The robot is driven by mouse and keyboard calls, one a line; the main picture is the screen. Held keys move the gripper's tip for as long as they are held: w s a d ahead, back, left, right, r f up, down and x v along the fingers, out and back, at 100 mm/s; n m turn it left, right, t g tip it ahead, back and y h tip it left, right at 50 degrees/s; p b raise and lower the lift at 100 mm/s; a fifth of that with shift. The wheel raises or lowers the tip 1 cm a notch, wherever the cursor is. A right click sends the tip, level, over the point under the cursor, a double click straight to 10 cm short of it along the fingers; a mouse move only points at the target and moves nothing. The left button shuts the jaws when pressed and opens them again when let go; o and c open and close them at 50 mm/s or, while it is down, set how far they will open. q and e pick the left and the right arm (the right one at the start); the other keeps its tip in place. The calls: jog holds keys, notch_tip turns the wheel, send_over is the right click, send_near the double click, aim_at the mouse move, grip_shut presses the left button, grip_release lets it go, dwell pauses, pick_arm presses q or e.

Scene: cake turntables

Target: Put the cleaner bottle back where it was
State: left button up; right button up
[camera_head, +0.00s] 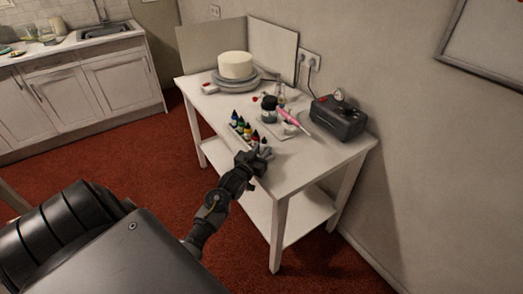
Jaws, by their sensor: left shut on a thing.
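My left gripper (259,157) is at the front edge of the white table, just in front of the row of small colour bottles (244,128). It is shut on a small greyish thing (266,150), which looks like the cleaner bottle. The fingers hide most of it, and I cannot tell whether it touches the tabletop. My right gripper is not in view.
On the table (310,172) stand a white cake (235,65) on a turntable (236,83), a dark jar (269,107), a pink airbrush-like tool (297,122) and a black compressor (338,117). Panels (272,48) stand behind. The table's front right is clear.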

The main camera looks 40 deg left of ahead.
pick_arm(q)
jog(key=shift+f, duration=0.15)
jog(key=o, duration=0.7)
jog(key=shift+s, duration=0.15)
jog(key=s+d+b, duration=0.1)
jog(key=s+d, duration=0.1)
jog(key=s, duration=0.9)
jog(key=shift+s+r, duration=0.2)
jog(key=shift+s, duration=0.1)
jog(key=shift+d, duration=0.1)
